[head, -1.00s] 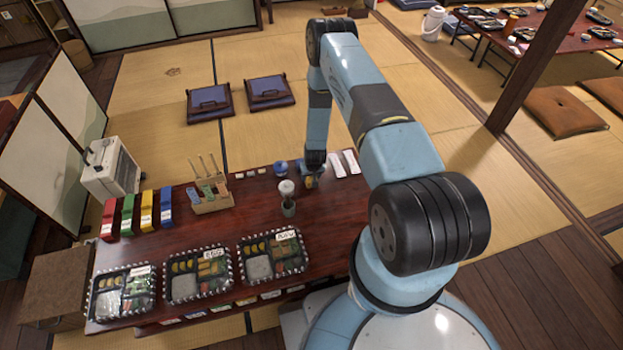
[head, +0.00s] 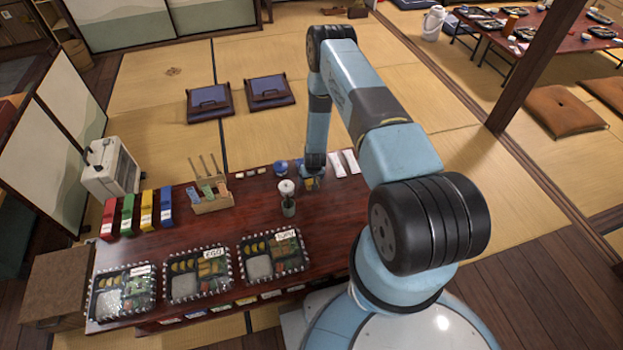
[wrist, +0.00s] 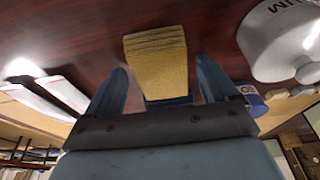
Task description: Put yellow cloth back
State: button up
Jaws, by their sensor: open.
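A folded yellow cloth (wrist: 157,60) lies on the dark red table, between the two fingers of my gripper (wrist: 160,88) in the wrist view. A dark blue piece shows under its near end. The fingers are apart, one on each side of the cloth, with gaps visible. In the head view my gripper (head: 313,184) is low at the far side of the table and mostly covers the cloth. Red (head: 109,218), green (head: 127,215), yellow (head: 147,211) and blue (head: 166,207) labelled strips stand in a row at the table's left end.
A white-topped container (head: 287,188) stands close left of my gripper. A wooden holder (head: 211,198) and several lunch boxes (head: 197,297) occupy the left and front. The table middle is clear.

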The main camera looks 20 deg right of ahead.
jog(key=v, duration=1.2)
jog(key=w+r, duration=0.2)
jog(key=r, duration=1)
jog(key=w+r, duration=0.3)
jog(key=r, duration=0.9)
jog(key=s+r+t, duration=0.1)
jog(key=s+r, duration=0.2)
jog(key=r, duration=0.8)
jog(key=s+r, duration=0.2)
jog(key=r, duration=0.8)
jog(key=s+r+t, duration=0.1)
jog(key=s+r, duration=1.3)
jog(key=r, duration=0.3)
jog(key=s+r, duration=0.3)
jog(key=s, duration=0.6)
jog(key=s+r, duration=0.4)
jog(key=s, duration=0.6)
jog(key=shift+t, duration=0.3)
jog(key=shift+s+d, duration=0.1)
jog(key=shift+s, duration=0.05)
